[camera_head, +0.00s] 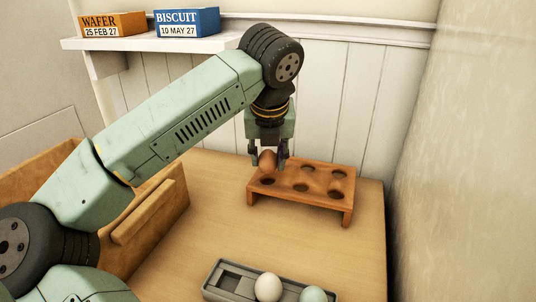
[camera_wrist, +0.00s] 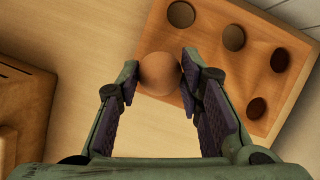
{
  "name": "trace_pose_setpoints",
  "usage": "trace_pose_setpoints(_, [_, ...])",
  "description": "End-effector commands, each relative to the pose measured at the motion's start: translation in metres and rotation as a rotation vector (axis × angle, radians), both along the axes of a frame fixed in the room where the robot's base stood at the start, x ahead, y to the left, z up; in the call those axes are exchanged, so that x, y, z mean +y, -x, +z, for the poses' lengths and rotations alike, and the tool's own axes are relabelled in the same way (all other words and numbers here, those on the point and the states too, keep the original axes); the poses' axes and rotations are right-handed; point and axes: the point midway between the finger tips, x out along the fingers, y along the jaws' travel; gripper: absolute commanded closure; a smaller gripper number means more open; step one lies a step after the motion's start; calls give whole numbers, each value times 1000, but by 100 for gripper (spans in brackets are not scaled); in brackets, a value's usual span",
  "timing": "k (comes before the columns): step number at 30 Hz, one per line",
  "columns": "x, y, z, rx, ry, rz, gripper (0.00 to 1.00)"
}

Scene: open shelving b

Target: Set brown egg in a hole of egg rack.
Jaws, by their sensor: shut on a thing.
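The brown egg (camera_head: 267,160) is between the fingers of my gripper (camera_head: 269,155), which is shut on it. In the wrist view, the egg (camera_wrist: 160,74) sits between the two fingertips and overlaps the left edge of the rack. The brown wooden egg rack (camera_head: 318,181) stands on short legs on the wooden table. Its visible holes are empty. The egg is above the back left part of the rack; the exact gap is hard to tell. The rack (camera_wrist: 212,62) also shows at the upper right of the wrist view, with several dark holes.
A grey tray (camera_head: 215,290) at the front holds a white egg (camera_head: 268,287) and a pale green egg (camera_head: 312,294). A wooden box-like piece (camera_head: 150,218) stands at left. A shelf (camera_head: 150,45) carries the wafer (camera_head: 113,24) and biscuit (camera_head: 187,22) boxes. The middle of the table is clear.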

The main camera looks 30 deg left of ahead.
Motion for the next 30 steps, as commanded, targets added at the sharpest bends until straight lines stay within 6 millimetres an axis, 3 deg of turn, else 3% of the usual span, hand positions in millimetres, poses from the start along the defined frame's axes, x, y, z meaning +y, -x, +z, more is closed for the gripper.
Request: trace_pose_setpoints(30, [0, 0, -16, 0, 0, 0, 76])
